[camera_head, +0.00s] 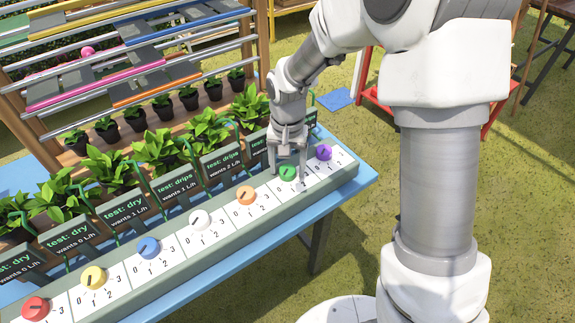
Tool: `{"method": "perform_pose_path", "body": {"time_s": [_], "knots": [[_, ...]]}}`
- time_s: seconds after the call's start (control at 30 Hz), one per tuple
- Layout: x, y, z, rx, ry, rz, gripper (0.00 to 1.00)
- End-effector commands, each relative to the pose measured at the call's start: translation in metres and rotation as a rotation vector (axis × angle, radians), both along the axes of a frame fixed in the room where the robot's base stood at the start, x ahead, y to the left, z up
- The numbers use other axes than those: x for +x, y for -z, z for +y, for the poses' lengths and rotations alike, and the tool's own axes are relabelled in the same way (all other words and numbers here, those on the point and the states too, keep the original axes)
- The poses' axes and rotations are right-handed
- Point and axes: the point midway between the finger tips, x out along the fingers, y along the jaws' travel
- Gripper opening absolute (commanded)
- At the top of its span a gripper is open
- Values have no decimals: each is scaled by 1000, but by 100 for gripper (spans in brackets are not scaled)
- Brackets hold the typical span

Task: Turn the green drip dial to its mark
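The green drip dial (288,173) sits on the long grey dial bar, second from the right end. My gripper (288,177) points down over it, one finger on each side of the dial. The fingers are apart, but I cannot tell whether they touch the dial. The dial's pointer line is too small to read. The numbered white plate (292,187) under the dial is partly covered by the fingers.
The purple dial (323,152) is close on the right and the orange dial (246,195) on the left. White (199,219), blue (148,247), yellow (93,277) and red (35,308) dials follow. Signs and leafy plants (207,130) stand close behind. Grass in front is clear.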

Motion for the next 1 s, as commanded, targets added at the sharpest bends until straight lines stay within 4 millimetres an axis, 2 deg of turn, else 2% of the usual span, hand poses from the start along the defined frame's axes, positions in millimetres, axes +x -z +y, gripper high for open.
{"method": "perform_pose_path", "body": {"time_s": [0.03, 0.37, 0.67, 1.0], "knots": [[0, 0, 0, 0, 0, 0, 60], [0, 0, 0, 0, 0, 0, 1], [0, -1, 0, 0, -34, 0, 0], [0, -2, 0, -1, -244, 0, 0]]}}
